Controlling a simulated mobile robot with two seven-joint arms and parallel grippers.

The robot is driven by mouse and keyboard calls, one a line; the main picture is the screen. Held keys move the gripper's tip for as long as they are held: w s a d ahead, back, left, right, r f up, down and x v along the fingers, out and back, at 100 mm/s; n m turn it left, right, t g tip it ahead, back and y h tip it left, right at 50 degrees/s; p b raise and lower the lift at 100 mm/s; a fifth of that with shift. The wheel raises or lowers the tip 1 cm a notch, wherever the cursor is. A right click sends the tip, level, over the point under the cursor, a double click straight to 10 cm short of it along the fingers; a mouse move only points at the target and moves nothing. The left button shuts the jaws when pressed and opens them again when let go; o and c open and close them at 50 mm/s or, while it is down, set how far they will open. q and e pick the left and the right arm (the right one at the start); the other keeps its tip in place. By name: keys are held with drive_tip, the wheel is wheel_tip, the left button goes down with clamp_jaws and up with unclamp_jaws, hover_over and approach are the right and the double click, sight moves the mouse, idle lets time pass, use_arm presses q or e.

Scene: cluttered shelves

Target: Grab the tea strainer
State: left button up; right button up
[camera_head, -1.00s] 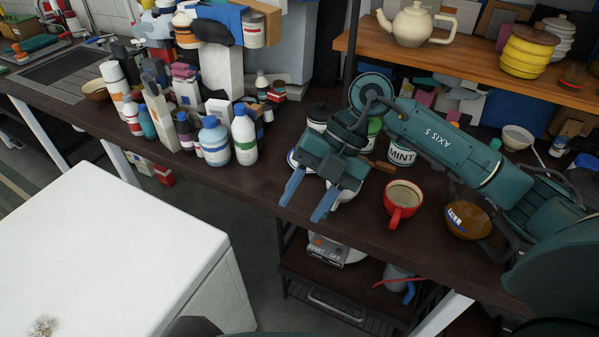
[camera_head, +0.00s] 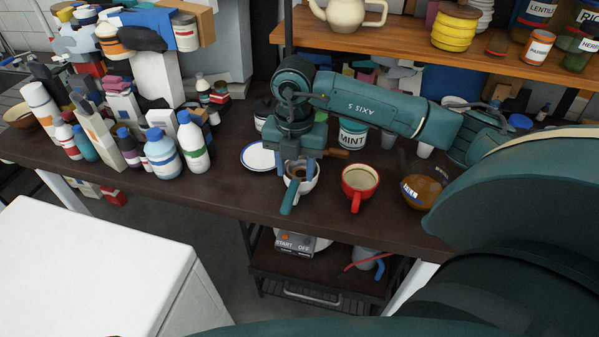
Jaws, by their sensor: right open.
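The tea strainer (camera_head: 290,197) appears to rest in a white cup (camera_head: 305,187). Its teal handle sticks out over the cup's front rim, and a brownish bowl part shows inside the cup. My right gripper (camera_head: 297,171) points down over the cup. It is open, with its blue fingers apart on either side of the strainer. Whether a finger touches the strainer or cup I cannot tell. My left gripper is out of view.
A red mug (camera_head: 370,184) stands just right of the cup, with a brown bowl (camera_head: 418,192) beyond it. A white plate (camera_head: 257,157) lies to the left. Several bottles (camera_head: 161,155) crowd the counter further left. A wooden shelf (camera_head: 400,51) runs behind my arm.

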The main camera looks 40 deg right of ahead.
sight(294, 182)
wheel_tip(294, 182, down, 5)
drive_tip(key=shift+w+a+r+p, duration=0.1)
drive_tip(key=shift+w+r+p, duration=0.1)
drive_tip(key=shift+p, duration=0.2)
clamp_jaws()
